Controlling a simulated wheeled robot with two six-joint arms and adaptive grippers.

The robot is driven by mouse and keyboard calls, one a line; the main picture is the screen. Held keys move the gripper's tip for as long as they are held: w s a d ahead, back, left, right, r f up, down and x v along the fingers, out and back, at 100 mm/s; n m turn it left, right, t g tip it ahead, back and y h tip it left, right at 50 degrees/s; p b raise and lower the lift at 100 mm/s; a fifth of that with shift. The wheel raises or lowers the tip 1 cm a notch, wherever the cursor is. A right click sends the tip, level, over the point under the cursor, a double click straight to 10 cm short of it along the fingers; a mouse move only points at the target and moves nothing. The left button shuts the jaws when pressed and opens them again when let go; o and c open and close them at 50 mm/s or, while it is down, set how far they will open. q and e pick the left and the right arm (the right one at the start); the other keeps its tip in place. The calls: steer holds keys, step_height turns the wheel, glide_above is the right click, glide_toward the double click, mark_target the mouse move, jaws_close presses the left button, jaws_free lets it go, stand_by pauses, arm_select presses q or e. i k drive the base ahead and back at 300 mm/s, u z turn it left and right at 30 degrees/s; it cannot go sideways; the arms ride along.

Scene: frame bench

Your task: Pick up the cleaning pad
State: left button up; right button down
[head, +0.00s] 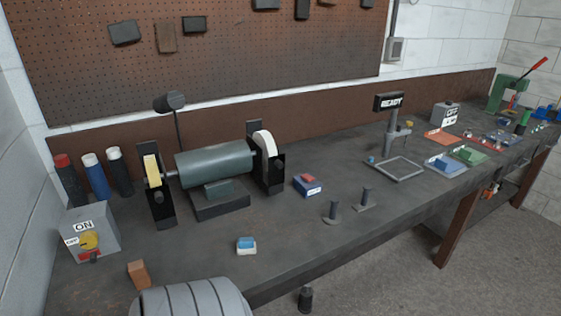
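A small block with a blue top and a white base (246,245) lies on the front part of the bench, left of the picture's middle. It looks like the cleaning pad. Nothing touches it and its top is uncovered. Neither my left nor my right gripper shows in the head view.
A bench grinder (214,168) stands behind the pad. An orange-brown block (139,274) and an ON/OFF switch box (92,235) are to the left. A blue box with a red top (308,188) and two dark stands (332,211) are to the right. The bench around the pad is clear.

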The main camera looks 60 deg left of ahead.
mark_target(247, 244)
steer(key=i, duration=2)
steer(key=u, duration=2.95)
